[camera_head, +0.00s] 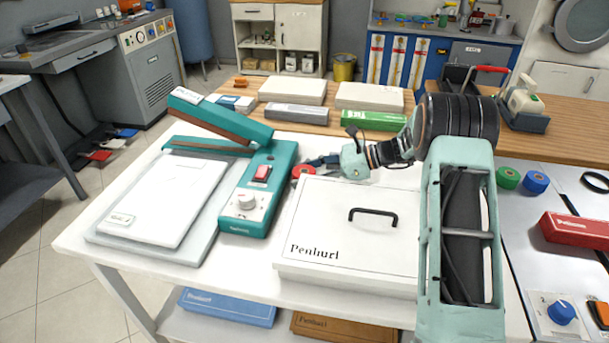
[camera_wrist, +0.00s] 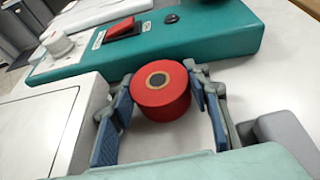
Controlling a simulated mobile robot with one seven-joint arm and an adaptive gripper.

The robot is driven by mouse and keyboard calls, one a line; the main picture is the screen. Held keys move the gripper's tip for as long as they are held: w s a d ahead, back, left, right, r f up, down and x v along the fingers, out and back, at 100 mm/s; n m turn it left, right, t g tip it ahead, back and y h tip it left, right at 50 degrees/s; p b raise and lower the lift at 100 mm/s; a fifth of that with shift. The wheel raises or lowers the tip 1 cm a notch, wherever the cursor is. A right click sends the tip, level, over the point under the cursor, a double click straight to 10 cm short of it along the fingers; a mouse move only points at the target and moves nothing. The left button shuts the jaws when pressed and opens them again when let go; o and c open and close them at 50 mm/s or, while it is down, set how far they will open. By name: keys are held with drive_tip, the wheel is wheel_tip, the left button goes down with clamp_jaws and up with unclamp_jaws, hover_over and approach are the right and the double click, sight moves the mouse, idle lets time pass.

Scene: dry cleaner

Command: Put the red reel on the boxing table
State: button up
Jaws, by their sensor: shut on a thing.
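The red reel (camera_wrist: 160,97) sits between the two blue-padded fingers of my gripper (camera_wrist: 160,93) in the wrist view. The gripper is shut on it. In the head view the reel (camera_head: 303,171) shows as a small red patch at the fingertips of my gripper (camera_head: 316,165), partly hidden. It is at the white table, between the teal sealer (camera_head: 262,180) and the white Penhurl case (camera_head: 335,225). I cannot tell whether it touches the tabletop. A wood-topped table (camera_head: 565,105) with flat boxes stands behind; no label shows which one is the boxing table.
White boxes (camera_head: 368,97), a grey box (camera_head: 297,112) and a green box (camera_head: 373,120) lie on the wood top. Green (camera_head: 508,177) and blue (camera_head: 536,182) reels lie on the right surface. The wood between caddy and boxes is partly hidden by my arm.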

drive_tip(key=shift+r, duration=0.1)
drive_tip(key=o, duration=1)
drive_tip(key=shift+d+r, duration=0.15)
drive_tip(key=shift+d, duration=0.15)
drive_tip(key=p+v, duration=0.1)
drive_tip(key=v, duration=1)
drive_tip(key=shift+s+d+r, duration=0.1)
drive_tip(key=shift+d, duration=0.1)
